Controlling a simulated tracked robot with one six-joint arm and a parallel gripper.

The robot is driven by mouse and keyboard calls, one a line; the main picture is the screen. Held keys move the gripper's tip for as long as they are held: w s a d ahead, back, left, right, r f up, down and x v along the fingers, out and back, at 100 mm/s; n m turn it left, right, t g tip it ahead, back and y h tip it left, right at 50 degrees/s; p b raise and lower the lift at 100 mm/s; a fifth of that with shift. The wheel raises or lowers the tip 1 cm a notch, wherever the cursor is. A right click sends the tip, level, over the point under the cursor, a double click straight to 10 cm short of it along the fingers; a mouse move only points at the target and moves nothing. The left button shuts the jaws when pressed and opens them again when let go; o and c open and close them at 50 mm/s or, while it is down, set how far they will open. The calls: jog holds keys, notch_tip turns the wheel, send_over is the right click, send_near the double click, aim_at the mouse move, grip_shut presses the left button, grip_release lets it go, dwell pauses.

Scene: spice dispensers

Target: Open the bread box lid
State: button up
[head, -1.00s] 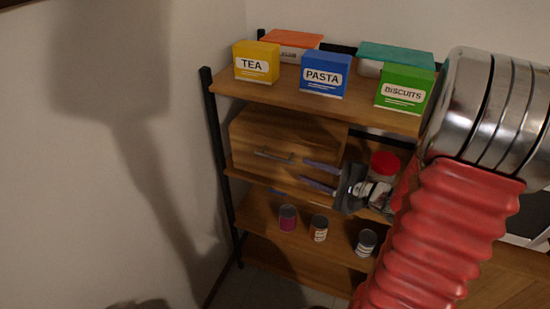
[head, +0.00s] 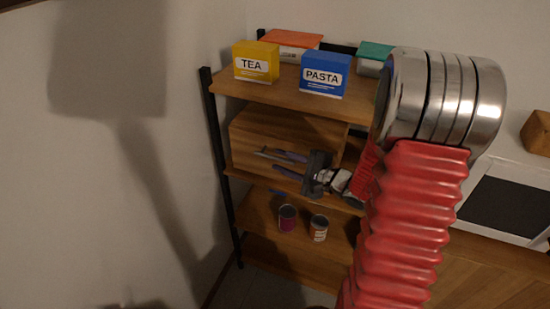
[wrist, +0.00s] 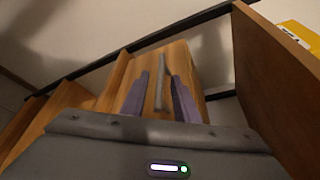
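The bread box (head: 272,126) is a wooden box on the shelf below the top one, and its front looks closed. Its grey bar handle (head: 266,154) is partly covered by my gripper in the head view. My gripper (head: 277,161) reaches in from the right with its purple fingers spread at the box front. In the wrist view the handle (wrist: 160,82) lies between the two open fingers (wrist: 160,97), with a gap visible on each side. Whether a finger touches the box front cannot be told.
The top shelf (head: 285,95) is close above, with a yellow tea box (head: 256,63) and a blue pasta box (head: 325,74) on it. Cans (head: 288,218) stand on the shelf below. A black post (head: 217,140) and the wall are at the left.

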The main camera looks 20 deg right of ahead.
aim_at(274, 157)
jog(key=shift+x, duration=1.9)
grip_shut()
jog(key=shift+d, duration=0.15)
jog(key=shift+f, duration=0.1)
